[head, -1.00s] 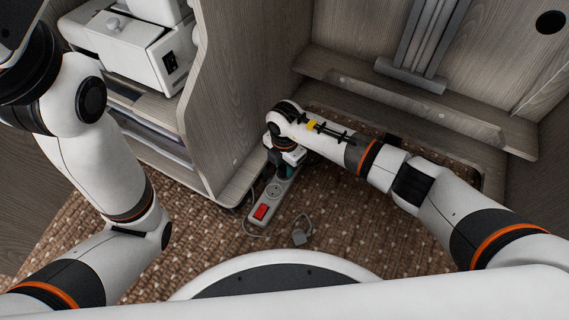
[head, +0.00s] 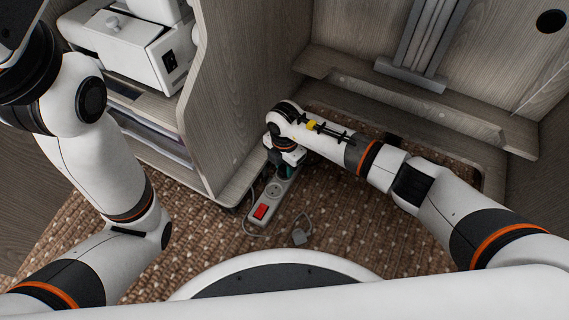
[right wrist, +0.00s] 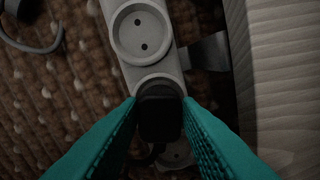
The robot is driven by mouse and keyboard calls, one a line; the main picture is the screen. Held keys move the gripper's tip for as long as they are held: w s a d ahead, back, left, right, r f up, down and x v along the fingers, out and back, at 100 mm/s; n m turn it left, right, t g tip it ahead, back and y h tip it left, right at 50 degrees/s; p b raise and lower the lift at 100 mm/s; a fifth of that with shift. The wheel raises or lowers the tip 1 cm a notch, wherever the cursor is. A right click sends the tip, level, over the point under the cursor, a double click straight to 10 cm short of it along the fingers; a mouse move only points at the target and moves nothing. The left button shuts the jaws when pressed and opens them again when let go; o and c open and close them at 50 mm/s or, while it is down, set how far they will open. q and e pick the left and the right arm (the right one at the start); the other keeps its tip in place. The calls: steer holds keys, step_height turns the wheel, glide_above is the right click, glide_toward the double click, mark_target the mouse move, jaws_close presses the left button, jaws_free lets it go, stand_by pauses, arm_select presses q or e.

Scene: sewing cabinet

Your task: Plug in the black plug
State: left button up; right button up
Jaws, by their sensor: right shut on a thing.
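The black plug (right wrist: 159,115) is between the teal fingers of my right gripper (right wrist: 160,112) in the right wrist view. My right gripper is shut on it. The plug is over a socket of the grey power strip (right wrist: 118,52); I cannot tell whether it is fully seated. An empty round socket is beside it. In the head view the strip (head: 283,187) lies on the carpet with a red switch (head: 260,211) at its near end. My right gripper (head: 283,169) points down at its far part, and the plug is hidden there. My left gripper is out of view.
A grey plug (head: 299,237) with a cord lies loose on the carpet near the strip. The cabinet's side panel (head: 235,100) stands close to the left of the strip. A white sewing machine (head: 135,50) stands on the left shelf. Open carpet (head: 345,225) lies to the right.

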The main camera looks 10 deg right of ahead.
steer(key=shift+f+b, duration=0.3)
steer(key=shift+f, duration=0.2)
stand_by(0.3)
steer(key=o, duration=1.6)
steer(key=shift+o, duration=0.2)
step_height(320, 180, up, 12)
steer(key=p, duration=0.8)
